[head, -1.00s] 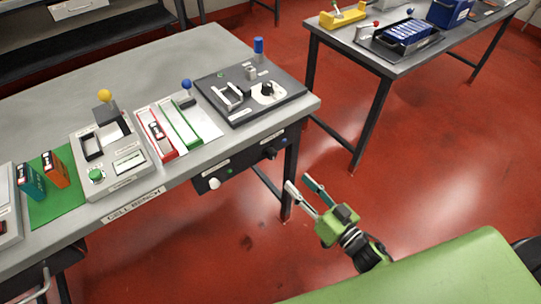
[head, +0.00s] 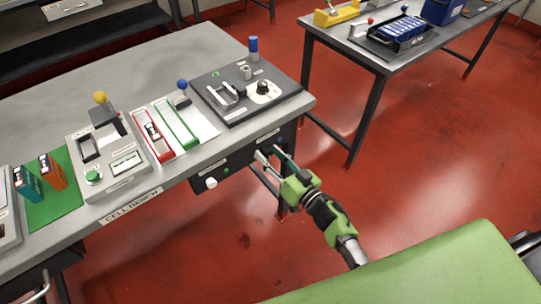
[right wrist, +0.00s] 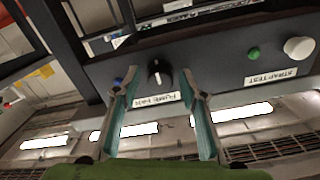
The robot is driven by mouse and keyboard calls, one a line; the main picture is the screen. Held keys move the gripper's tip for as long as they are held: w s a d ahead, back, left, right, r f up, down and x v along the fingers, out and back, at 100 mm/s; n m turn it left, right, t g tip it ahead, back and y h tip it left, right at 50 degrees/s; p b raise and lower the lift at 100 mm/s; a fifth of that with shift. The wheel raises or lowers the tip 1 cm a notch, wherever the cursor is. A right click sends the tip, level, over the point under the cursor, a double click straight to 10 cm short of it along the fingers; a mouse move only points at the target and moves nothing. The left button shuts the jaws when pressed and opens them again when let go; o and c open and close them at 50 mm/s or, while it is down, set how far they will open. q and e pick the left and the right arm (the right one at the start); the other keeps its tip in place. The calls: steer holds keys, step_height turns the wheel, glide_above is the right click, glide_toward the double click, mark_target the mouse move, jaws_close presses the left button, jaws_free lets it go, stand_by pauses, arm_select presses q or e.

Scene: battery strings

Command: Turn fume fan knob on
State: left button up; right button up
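The fume fan knob (right wrist: 157,73) is black with a white pointer line. It sits on the dark panel (right wrist: 225,68) beside an upside-down "FUME FAN" label (right wrist: 156,99) in the right wrist view. My right gripper (right wrist: 160,82) is open, its two teal-lined fingers on either side of the knob, with gaps showing. I cannot tell how deep the fingertips reach. In the head view my right gripper (head: 268,154) is at the panel under the bench's front edge and hides the knob. My left gripper is not in view.
A white knob (head: 211,183) and green light (head: 226,170) are on the same panel, labelled "STRAP TEST" (right wrist: 270,77). A small blue light (right wrist: 117,82) is near the fan knob. The cell bench (head: 150,70) overhangs the panel. The red floor (head: 400,150) to the right is clear.

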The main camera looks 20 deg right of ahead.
steer(key=c, duration=1.1)
steer(key=shift+n, duration=0.4)
steer(key=n, duration=0.3)
steer(key=shift+n, duration=0.3)
steer(key=n+b, duration=0.1)
steer(key=n, duration=0.3)
steer(key=shift+n, duration=0.3)
steer(key=n+b, duration=0.1)
steer(key=n, duration=0.3)
steer(key=shift+n+b, duration=0.3)
steer(key=shift+b, duration=0.05)
steer(key=n+b, duration=0.1)
steer(key=n, duration=0.3)
steer(key=shift+n, duration=0.3)
steer(key=o, duration=1.1)
